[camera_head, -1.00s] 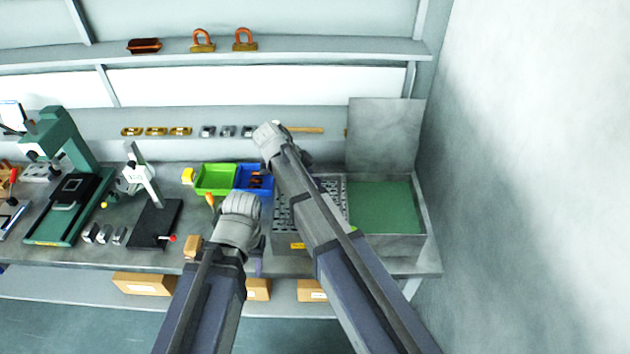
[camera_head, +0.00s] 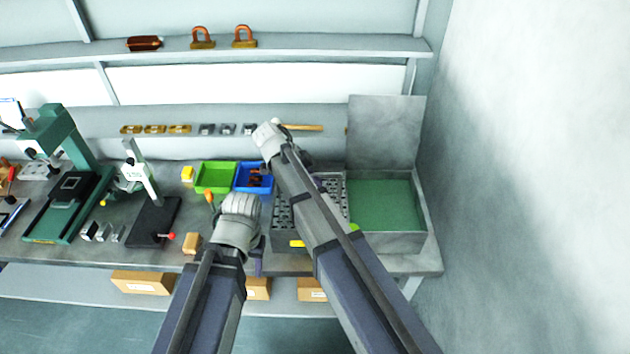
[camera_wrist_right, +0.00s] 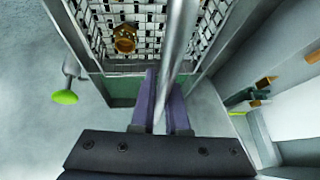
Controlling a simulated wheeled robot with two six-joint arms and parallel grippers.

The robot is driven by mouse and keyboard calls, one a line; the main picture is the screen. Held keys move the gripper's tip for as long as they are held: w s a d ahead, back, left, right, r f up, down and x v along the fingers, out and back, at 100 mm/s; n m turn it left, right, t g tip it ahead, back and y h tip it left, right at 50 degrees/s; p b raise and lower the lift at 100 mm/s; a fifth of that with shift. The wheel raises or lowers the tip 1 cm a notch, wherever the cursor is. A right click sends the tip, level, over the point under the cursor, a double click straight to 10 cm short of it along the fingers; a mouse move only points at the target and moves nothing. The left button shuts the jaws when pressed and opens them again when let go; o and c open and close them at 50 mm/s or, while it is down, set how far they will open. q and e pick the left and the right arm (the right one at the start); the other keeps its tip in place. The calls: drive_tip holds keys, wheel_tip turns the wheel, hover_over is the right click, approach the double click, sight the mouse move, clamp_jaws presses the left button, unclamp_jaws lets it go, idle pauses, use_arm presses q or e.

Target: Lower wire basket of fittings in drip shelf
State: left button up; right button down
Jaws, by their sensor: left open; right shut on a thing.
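The wire basket (camera_wrist_right: 102,22) shows in the right wrist view as a metal mesh with a brass fitting (camera_wrist_right: 124,38) in it. My right gripper (camera_wrist_right: 164,85) is shut on its grey rod-like handle (camera_wrist_right: 180,45). In the head view, grey mesh or perforated metal (camera_head: 284,212) shows on both sides of my right arm; I cannot tell basket from drip shelf there, nor whether the basket touches it. My left gripper (camera_head: 258,264) is open and empty at the bench's front; its fingers are mostly hidden by its wrist.
A green-bottomed tank (camera_head: 378,204) with a raised grey lid (camera_head: 385,135) stands right of the mesh. A green bin (camera_head: 215,178) and a blue bin (camera_head: 241,186) stand to the left. A yellow-green knob (camera_wrist_right: 65,97) sticks out at the front. A wall closes the right side.

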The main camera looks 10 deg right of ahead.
drive_tip(key=shift+s+a+f, duration=0.1)
drive_tip(key=shift+f, duration=0.3)
drive_tip(key=c, duration=0.8)
unclamp_jaws()
drive_tip(key=shift+c, duration=0.2)
drive_tip(key=shift+r, duration=0.15)
drive_tip(key=p+v, duration=0.5)
drive_tip(key=v, duration=0.2)
drive_tip(key=shift+p, duration=0.4)
drive_tip(key=shift+a+r, duration=0.15)
drive_tip(key=shift+r, duration=0.1)
